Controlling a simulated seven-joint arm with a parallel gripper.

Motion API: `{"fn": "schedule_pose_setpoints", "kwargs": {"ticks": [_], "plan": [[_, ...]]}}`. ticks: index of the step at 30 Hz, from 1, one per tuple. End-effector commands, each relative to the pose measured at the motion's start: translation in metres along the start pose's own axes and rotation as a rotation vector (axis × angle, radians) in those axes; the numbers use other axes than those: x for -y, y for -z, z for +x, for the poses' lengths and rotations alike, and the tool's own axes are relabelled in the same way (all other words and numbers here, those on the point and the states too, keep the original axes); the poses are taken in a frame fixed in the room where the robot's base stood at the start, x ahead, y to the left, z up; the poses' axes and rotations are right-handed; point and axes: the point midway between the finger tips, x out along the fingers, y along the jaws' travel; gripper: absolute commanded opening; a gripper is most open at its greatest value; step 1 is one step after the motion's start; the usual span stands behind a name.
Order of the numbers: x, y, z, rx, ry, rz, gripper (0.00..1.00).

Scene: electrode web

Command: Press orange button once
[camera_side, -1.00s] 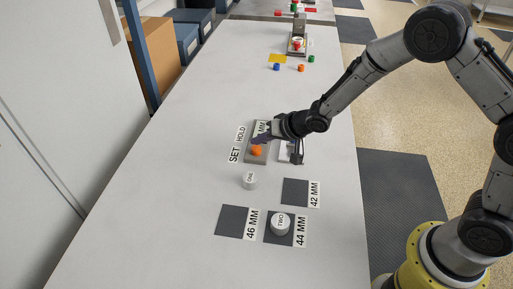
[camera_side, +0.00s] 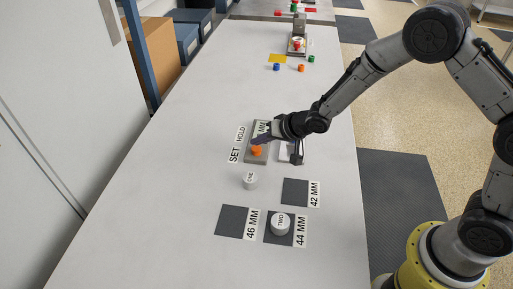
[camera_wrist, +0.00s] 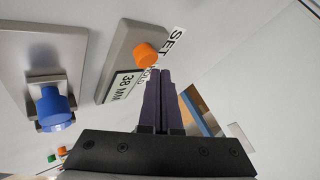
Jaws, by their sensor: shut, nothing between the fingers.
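The orange button (camera_side: 256,150) sits on a grey box (camera_side: 262,158) beside the SET and HOLD labels. In the wrist view the orange button (camera_wrist: 145,54) is near the end of the box, beside a display reading 38 MM (camera_wrist: 124,86). My gripper (camera_side: 257,143) is shut and empty, its fingertips right at the orange button. In the wrist view the fingertips of my gripper (camera_wrist: 160,73) lie just beside and below the button; I cannot tell whether they touch it.
A blue part (camera_wrist: 53,106) in a grey holder stands on a plate beside the box. White cylinder ONE (camera_side: 249,180) is on the bare table; cylinder TWO (camera_side: 281,224) is on the 44 MM pad. The 46 MM (camera_side: 236,221) and 42 MM (camera_side: 295,192) pads are empty.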

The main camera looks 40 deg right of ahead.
Motion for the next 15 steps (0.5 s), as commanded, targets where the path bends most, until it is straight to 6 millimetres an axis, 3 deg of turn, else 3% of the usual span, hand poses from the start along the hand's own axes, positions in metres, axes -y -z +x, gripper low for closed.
{"fn": "schedule_pose_setpoints", "kwargs": {"ticks": [15], "plan": [[-0.0034,-0.0034,0.0045,0.0,-0.001,0.0,0.0]]}}
